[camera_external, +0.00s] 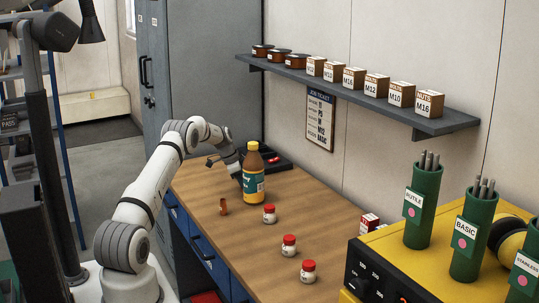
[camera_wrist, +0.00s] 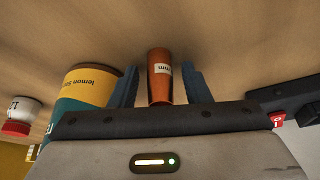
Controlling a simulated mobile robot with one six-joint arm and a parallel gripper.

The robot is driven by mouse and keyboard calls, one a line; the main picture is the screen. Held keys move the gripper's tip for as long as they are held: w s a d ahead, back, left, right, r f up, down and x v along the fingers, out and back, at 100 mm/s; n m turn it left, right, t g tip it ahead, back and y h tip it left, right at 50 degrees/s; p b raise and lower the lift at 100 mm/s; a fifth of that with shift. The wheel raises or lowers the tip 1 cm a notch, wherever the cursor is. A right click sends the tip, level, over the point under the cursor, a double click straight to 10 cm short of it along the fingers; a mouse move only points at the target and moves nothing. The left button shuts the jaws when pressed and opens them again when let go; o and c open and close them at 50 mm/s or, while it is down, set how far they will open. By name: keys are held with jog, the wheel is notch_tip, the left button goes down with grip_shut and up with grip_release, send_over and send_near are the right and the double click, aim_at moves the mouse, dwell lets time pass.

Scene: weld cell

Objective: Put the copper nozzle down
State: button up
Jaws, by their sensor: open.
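The copper nozzle (camera_external: 223,207) stands on the wooden workbench, near its left edge in the external view. In the wrist view the copper nozzle (camera_wrist: 160,82) appears between the two blue fingers, with a gap on each side and a small pale label on it. My gripper (camera_wrist: 160,72) is open and empty. In the external view my gripper (camera_external: 238,178) is low over the bench, behind the nozzle and apart from it, partly hidden by the bottle.
An amber bottle (camera_external: 253,183) with a teal and yellow label stands close beside my gripper; the bottle fills the left of the wrist view (camera_wrist: 88,92). Red-lidded jars (camera_external: 269,214) stand toward the front. A black device (camera_external: 277,160) lies behind the bottle. Bare wood (camera_external: 320,205) lies right.

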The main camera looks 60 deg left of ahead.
jog(key=b+v, duration=0.2)
jog(key=v, duration=1)
jog(key=shift+b, duration=0.35)
jog(key=shift+r, duration=0.1)
